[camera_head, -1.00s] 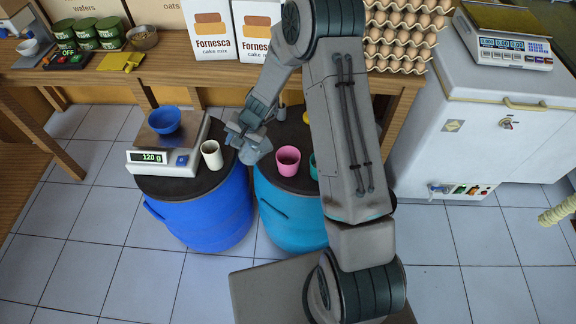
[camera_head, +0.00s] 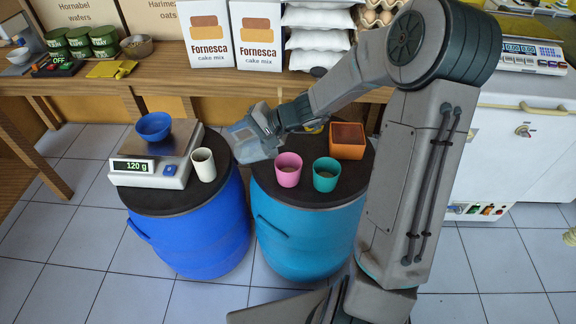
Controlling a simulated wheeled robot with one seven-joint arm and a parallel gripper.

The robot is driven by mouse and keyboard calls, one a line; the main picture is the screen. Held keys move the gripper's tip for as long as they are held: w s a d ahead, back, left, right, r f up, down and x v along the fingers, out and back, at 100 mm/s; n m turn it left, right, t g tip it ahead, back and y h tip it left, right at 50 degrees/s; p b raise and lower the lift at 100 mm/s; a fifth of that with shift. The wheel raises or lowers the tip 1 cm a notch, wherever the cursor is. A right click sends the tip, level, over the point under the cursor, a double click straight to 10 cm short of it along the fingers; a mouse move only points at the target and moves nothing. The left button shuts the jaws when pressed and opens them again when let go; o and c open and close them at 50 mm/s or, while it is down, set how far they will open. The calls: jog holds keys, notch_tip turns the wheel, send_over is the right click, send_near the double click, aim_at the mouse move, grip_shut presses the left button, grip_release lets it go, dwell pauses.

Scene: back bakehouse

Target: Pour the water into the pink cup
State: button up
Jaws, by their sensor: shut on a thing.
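The pink cup (camera_head: 288,176) stands upright on the dark lid of the teal barrel; its inside looks brownish. My gripper (camera_head: 250,137) is above the lid's left side, left of and a little behind the pink cup in the picture, apart from it. It is shut on a pale blue-grey, apparently see-through vessel (camera_head: 240,140). The vessel's outline merges with the jaws, so its tilt and any water in it cannot be made out. No stream of water shows.
A teal cup (camera_head: 326,176) and an orange square pot (camera_head: 347,140) stand right of the pink cup. A cream cup (camera_head: 203,165) stands on the blue barrel, beside a scale (camera_head: 145,172) reading 120 g with a blue bowl (camera_head: 153,126). The wooden counter (camera_head: 170,78) runs behind.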

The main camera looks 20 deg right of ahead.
jog(key=shift+s+d+r+y+b, duration=0.15)
jog(key=shift+d+r+y+b, duration=0.15)
jog(key=shift+y, duration=0.1)
jog(key=shift+s+d+r+t+y+b, duration=0.2)
jog(key=shift+d+r+t+y+b, duration=0.2)
jog(key=shift+r+t+y, duration=0.15)
jog(key=shift+s+d+r+y, duration=0.15)
jog(key=shift+d+y, duration=0.15)
jog(key=shift+y, duration=0.05)
jog(key=shift+s+d+r+t+y, duration=0.2)
jog(key=shift+s+d+y, duration=0.05)
jog(key=shift+d, duration=0.2)
jog(key=shift+s+d+r+t+y, duration=0.15)
jog(key=shift+s+d+y, duration=0.1)
jog(key=shift+d, duration=0.2)
jog(key=shift+s+d+r+t+y+b, duration=0.25)
jog(key=shift+d+r+t+y+b, duration=0.15)
jog(key=shift+d+y+b, duration=0.45)
dwell(0.4)
jog(key=shift+a+b, duration=0.1)
jog(key=shift+b, duration=0.3)
